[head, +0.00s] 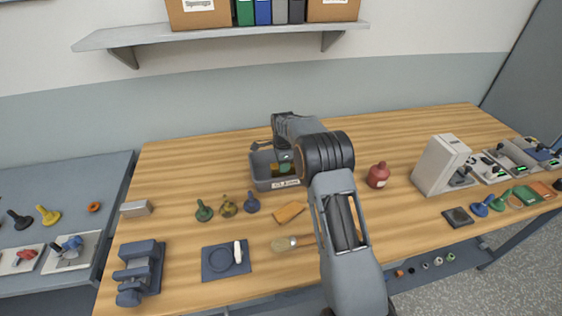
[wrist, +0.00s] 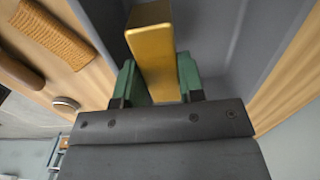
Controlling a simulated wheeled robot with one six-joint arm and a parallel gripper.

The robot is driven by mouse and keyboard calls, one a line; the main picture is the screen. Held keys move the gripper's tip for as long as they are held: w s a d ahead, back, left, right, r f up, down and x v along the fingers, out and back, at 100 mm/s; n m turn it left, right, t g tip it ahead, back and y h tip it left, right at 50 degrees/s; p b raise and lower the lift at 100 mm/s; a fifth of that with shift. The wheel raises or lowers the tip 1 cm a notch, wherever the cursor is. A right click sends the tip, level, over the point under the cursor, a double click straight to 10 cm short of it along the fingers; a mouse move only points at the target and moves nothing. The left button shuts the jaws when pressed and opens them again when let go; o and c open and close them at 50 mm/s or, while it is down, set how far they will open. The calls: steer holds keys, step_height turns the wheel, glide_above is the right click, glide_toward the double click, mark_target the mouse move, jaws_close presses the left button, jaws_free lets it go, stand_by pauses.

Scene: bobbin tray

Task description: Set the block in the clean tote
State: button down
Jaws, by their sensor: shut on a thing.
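A brass-coloured block (wrist: 152,45) is held between the green fingertips of my gripper (wrist: 157,78) in the wrist view. The gripper is shut on it. The grey tote (head: 262,184) stands near the middle of the bench in the head view, with a white label on its front. Its grey wall also shows in the wrist view (wrist: 263,45), around and beyond the block. My gripper (head: 284,166) and the block appear inside or just above the tote opening. My arm hides part of the tote's right side. I cannot tell whether the block touches the tote floor.
Several dark knobbed pieces (head: 228,207) stand front left. A dark blue square plate (head: 222,263) lies nearer. The bench behind the tote is clear.

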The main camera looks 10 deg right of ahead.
steer(key=shift+w+d+f, duration=0.1)
steer(key=shift+w+f, duration=0.1)
steer(key=shift+w, duration=0.1)
steer(key=shift+f+p, duration=0.4)
steer(key=shift+f, duration=1.15)
steer(key=shift+f, duration=0.1)
steer(key=c, duration=0.7)
jaws_free()
steer(key=shift+s+f, duration=0.1)
steer(key=shift+f, duration=0.05)
steer(key=shift+c, duration=0.2)
